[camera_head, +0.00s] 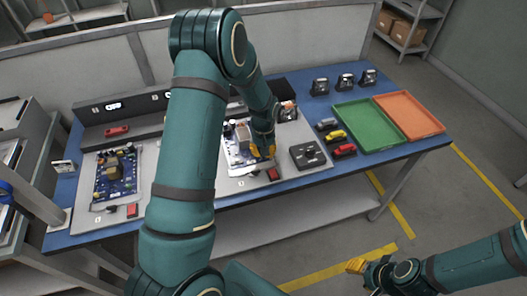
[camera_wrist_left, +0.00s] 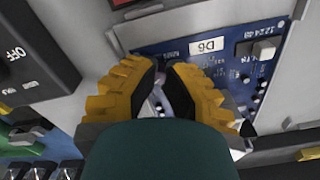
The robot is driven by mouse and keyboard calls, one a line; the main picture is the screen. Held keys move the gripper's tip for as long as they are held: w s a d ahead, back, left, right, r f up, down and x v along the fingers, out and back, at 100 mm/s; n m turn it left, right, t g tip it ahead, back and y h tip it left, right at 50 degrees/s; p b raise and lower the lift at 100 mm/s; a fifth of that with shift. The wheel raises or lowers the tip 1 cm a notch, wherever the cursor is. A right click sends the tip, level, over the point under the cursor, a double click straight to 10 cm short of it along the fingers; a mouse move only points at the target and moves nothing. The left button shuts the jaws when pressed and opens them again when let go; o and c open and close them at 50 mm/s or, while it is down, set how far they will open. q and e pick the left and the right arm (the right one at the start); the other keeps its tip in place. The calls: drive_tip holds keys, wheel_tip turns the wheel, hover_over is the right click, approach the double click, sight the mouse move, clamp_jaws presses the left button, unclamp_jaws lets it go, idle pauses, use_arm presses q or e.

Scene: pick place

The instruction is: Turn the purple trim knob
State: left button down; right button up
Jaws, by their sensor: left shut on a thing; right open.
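My left gripper (camera_head: 262,151) is down at the right-hand circuit board (camera_head: 235,150), at its lower right edge. In the left wrist view my left gripper (camera_wrist_left: 165,75) has its yellow fingers close together over the blue board (camera_wrist_left: 215,65). It is shut on a small greyish-purple piece, the purple trim knob (camera_wrist_left: 176,88), which is mostly hidden between the dark finger pads. How far the knob is turned cannot be seen. My right gripper (camera_head: 360,266) is open and empty, out over the floor, away from the table.
Another board (camera_head: 117,175) lies on the left panel. A dark box (camera_head: 307,155), small toy-like cars (camera_head: 335,136), a green tray (camera_head: 368,125) and an orange tray (camera_head: 410,115) are on the right. A black OFF-marked block (camera_wrist_left: 30,65) is beside the left fingers.

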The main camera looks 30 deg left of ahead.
use_arm(q)
drive_tip(key=m, duration=0.4)
drive_tip(key=shift+m, duration=0.3)
drive_tip(key=m, duration=0.3)
drive_tip(key=shift+m, duration=0.4)
drive_tip(key=m, duration=0.4)
drive_tip(key=shift+m+p, duration=0.5)
drive_tip(key=shift+m, duration=1.3)
drive_tip(key=c, duration=1)
unclamp_jaws()
drive_tip(key=shift+o, duration=0.2)
